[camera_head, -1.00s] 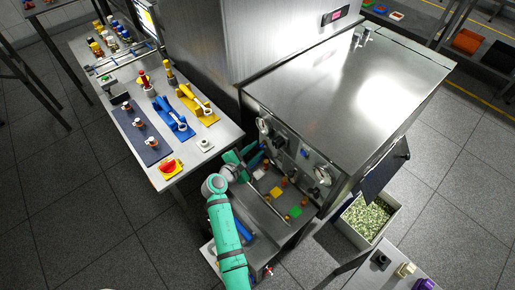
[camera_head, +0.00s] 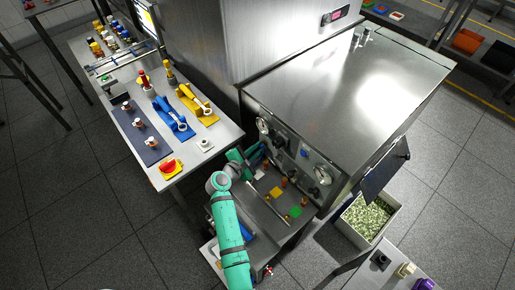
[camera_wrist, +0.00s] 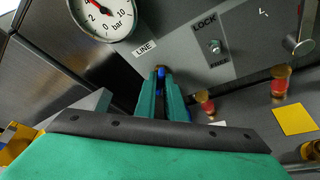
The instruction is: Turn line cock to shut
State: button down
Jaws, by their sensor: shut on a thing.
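The line cock shows as a small blue handle (camera_wrist: 161,72) just below the LINE label (camera_wrist: 145,47) on the metal panel in the wrist view. My gripper (camera_wrist: 161,82) is shut on this blue handle, with its teal fingers on either side of it. The fingers hide most of the cock, so its exact angle cannot be told. In the head view my gripper (camera_head: 238,158) reaches to the left part of the cabinet front, and the cock is not clear there.
A bar gauge (camera_wrist: 103,14) sits above left of the cock. A LOCK/FREE plate with a small knob (camera_wrist: 215,46) is to the right. Brass-and-red fittings (camera_wrist: 280,80) and a yellow square (camera_wrist: 295,120) lie close on the right. The parts table (camera_head: 190,165) stands at left.

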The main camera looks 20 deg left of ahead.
jog(key=shift+s+d+f+m+t+y, duration=0.25)
jog(key=shift+m+t, duration=0.35)
jog(key=shift+m, duration=0.65)
jog(key=shift+w+a+m+t+y, duration=0.2)
jog(key=shift+m+t+y, duration=0.3)
jog(key=shift+m, duration=0.8)
jog(key=shift+s+d+f+m+t+y, duration=0.15)
jog(key=shift+m+t, duration=0.55)
jog(key=shift+m, duration=0.55)
jog(key=shift+w, duration=0.1)
jog(key=c, duration=1.9)
grip_release()
jog(key=shift+o, duration=0.2)
jog(key=s, duration=1)
jog(key=shift+s+a, duration=0.15)
jog(key=shift+s, duration=0.25)
